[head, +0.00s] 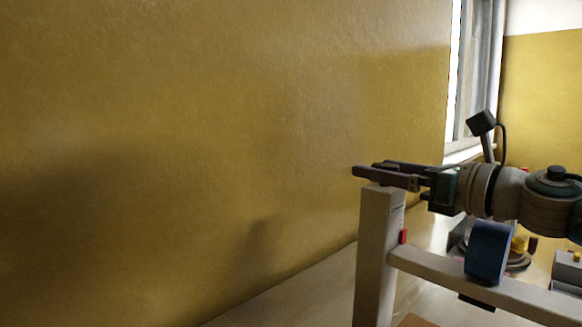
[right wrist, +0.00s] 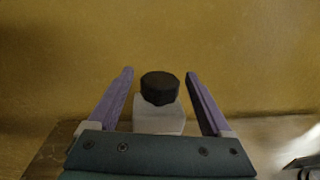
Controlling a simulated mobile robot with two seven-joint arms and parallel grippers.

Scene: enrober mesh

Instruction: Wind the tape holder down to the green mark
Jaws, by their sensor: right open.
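My right gripper (head: 368,169) is open at the top of a pale upright post (head: 378,250). In the right wrist view its two purple fingers (right wrist: 160,80) stand on either side of a black knob (right wrist: 160,87), with a gap on each side. The knob sits above the pale post top (right wrist: 158,120). In the head view the fingers hide the knob. A pale crossbar (head: 455,272) runs right from the post and carries a blue tape roll (head: 488,252). A small red mark (head: 403,236) shows at the post just above the crossbar. I see no green mark. My left gripper is out of view.
A yellow wall (head: 200,150) rises close behind the post. Under the crossbar lies a light tabletop (head: 290,300). Grey and yellow parts (head: 520,246) stand behind the crossbar, and a grey block (head: 567,272) is at the right edge. A window (head: 478,70) is at the back.

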